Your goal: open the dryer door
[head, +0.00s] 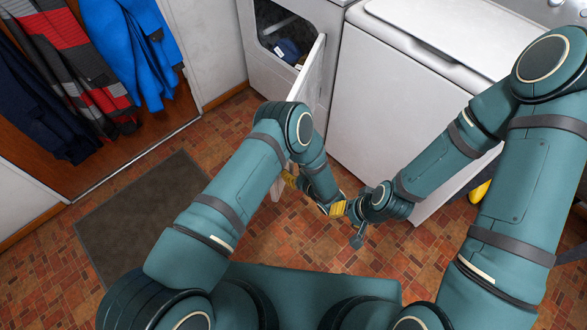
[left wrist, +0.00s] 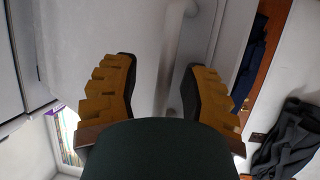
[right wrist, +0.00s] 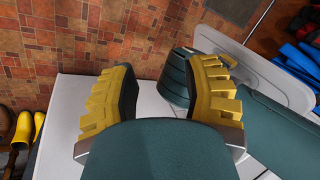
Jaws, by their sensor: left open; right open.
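The dryer (head: 257,75) stands at the top middle of the head view. Its white door (head: 313,82) is swung out from the front, and dark laundry (head: 288,49) shows in the opening. My left gripper (head: 290,178) is at the door's near, lower part, partly hidden by my arm. In the left wrist view its open fingers (left wrist: 162,80) face a white panel with a raised white bar (left wrist: 175,45) between them; contact cannot be told. My right gripper (head: 337,208) is open beside my left forearm. Its fingers (right wrist: 163,80) also show in the right wrist view.
A white washer (head: 405,100) stands right of the dryer. Coats (head: 145,45) hang at the left by a brown door. A dark mat (head: 150,215) lies on the brick-patterned floor, which is clear at the left. Yellow boots (right wrist: 24,128) stand at the right wrist view's left edge.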

